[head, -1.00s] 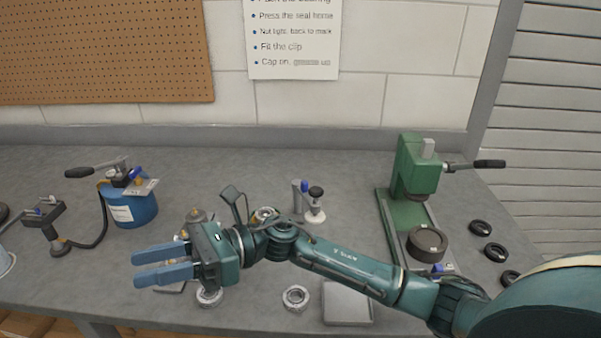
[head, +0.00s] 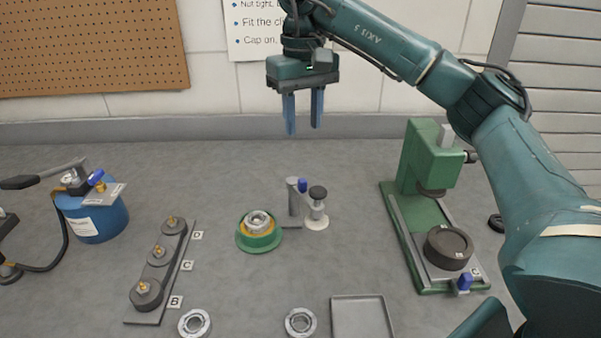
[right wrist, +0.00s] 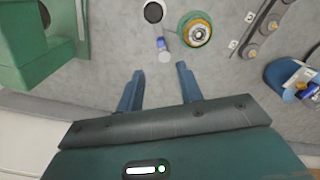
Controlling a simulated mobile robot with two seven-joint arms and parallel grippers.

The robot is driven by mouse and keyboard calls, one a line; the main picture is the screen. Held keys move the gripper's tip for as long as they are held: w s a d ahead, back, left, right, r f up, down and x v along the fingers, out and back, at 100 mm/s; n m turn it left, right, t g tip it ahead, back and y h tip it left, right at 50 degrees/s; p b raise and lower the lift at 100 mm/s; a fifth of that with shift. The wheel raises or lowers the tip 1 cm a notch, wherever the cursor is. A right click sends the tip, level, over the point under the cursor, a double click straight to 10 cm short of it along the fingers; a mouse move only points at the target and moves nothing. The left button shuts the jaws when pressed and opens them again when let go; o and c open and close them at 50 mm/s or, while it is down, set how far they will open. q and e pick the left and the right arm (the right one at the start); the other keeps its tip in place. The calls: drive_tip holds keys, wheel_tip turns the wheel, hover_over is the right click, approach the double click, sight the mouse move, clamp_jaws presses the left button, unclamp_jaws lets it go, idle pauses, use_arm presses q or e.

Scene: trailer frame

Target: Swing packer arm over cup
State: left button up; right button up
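The packer cup (head: 258,238) is a green round dish with a yellow ring and a silver bearing in it. The packer arm (head: 317,205) has a dark knob over a pale disc. It stands beside a grey post (head: 294,200) with a blue knob, right of the cup and not over it. In the right wrist view, the cup (right wrist: 197,30) is right of the blue-knobbed post (right wrist: 161,45). My right gripper (head: 303,128) is open and empty, fingers down, high above the bench behind the post. Its fingers also show in the right wrist view (right wrist: 158,80). My left gripper is out of view.
A green press (head: 425,160) stands at the right. A dark plate with several knobbed pots (head: 160,255), a blue grease can (head: 95,215), loose bearing rings (head: 300,322) and a grey tray (head: 361,318) surround the packer. The bench behind the packer is clear.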

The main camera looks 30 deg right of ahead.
sight(302, 179)
wheel_tip(302, 179, down, 12)
drive_tip(key=shift+b, duration=0.3)
drive_tip(key=shift+c, duration=0.6)
clamp_jaws()
